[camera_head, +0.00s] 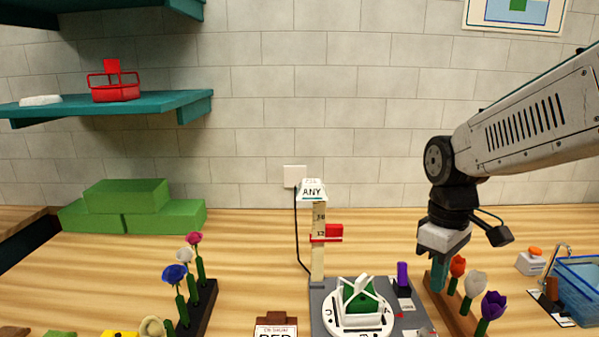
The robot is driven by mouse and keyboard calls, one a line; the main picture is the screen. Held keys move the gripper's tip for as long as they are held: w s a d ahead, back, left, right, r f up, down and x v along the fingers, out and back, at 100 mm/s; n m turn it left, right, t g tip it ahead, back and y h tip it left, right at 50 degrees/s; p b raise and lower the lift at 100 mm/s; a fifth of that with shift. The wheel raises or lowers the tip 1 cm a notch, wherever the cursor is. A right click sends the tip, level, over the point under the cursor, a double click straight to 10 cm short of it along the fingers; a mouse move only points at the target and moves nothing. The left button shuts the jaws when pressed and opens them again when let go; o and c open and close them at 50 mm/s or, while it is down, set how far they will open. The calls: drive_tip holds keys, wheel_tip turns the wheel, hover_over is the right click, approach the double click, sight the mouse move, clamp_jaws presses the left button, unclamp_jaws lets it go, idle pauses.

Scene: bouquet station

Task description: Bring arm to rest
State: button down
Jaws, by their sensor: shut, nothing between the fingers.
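My gripper (438,279) hangs at the end of my arm on the right, pointing down. Its fingers are together with nothing seen between them. I cannot tell whether the fingertips touch the rack.
A station with a post (318,245) and a white dial (345,325) stands at the centre. A rack (205,308) with several flowers is at left. Green blocks (150,207) lie against the wall. A blue basin (580,283) is at far right.

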drive_tip(key=s+d+r+m+t, duration=0.1)
drive_tip(key=s+r+m, duration=0.1)
drive_tip(key=s, duration=0.6)
drive_tip(key=s+d+r+m+t, duration=0.1)
drive_tip(key=s+r+m, duration=0.1)
drive_tip(key=s+m, duration=0.3)
drive_tip(key=s, duration=0.3)
drive_tip(key=shift+s+m, duration=0.3)
